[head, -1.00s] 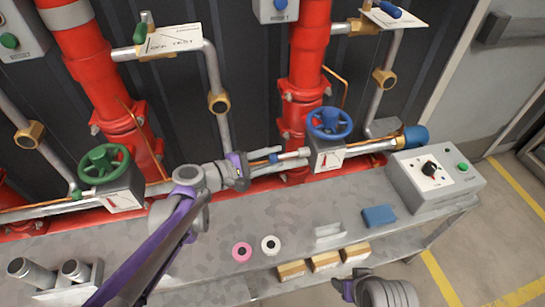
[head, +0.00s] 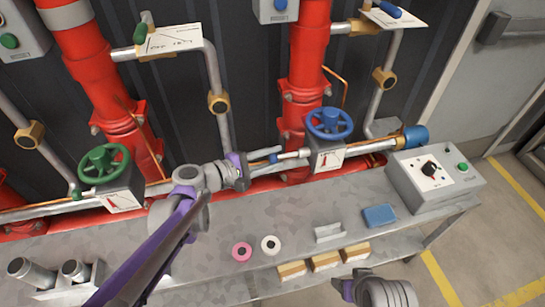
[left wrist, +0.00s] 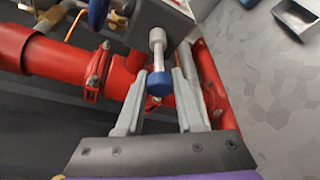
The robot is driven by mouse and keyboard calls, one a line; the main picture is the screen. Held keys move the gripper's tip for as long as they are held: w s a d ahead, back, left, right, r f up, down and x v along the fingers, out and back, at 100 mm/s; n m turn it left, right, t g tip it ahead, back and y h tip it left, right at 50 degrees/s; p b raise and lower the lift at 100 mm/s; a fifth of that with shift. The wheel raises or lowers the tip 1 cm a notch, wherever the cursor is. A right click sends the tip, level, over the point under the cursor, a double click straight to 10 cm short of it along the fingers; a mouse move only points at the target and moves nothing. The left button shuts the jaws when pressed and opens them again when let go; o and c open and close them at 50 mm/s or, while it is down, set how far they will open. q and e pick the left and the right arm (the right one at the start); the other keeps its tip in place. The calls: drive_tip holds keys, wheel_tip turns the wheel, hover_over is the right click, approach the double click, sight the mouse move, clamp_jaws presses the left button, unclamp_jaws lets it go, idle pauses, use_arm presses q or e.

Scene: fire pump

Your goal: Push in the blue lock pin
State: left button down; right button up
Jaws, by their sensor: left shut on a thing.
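The blue lock pin (head: 273,158) sticks out leftward from the grey valve box under the blue handwheel. Its pale shaft runs into the box, and its blue knob points to my left gripper (head: 263,161). In the left wrist view, the blue knob of the pin (left wrist: 159,83) sits between the two grey fingers of my left gripper (left wrist: 161,92), which are shut on it. Some shaft shows between knob and box. My right gripper (head: 345,288) is low in the head view, apart from the pin; its fingers are too small to judge.
The blue handwheel (head: 329,123) stands above the box, and a green handwheel (head: 103,160) is at left. Red pipes rise behind. The grey bench (head: 200,262) carries pink and white rings, a blue block (head: 379,215) and a control box (head: 434,180).

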sight(277, 158)
idle(0.3)
use_arm(q)
drive_tip(key=shift+w+d, duration=0.2)
drive_tip(key=shift+d, duration=0.6)
drive_tip(key=shift+w+d, duration=0.2)
drive_tip(key=shift+d, duration=0.6)
drive_tip(key=c, duration=0.5)
unclamp_jaws()
drive_tip(key=shift+d, duration=0.1)
drive_tip(key=p+v, duration=0.1)
drive_tip(key=v, duration=1)
drive_tip(key=shift+w+p, duration=0.1)
drive_tip(key=shift+p, duration=0.3)
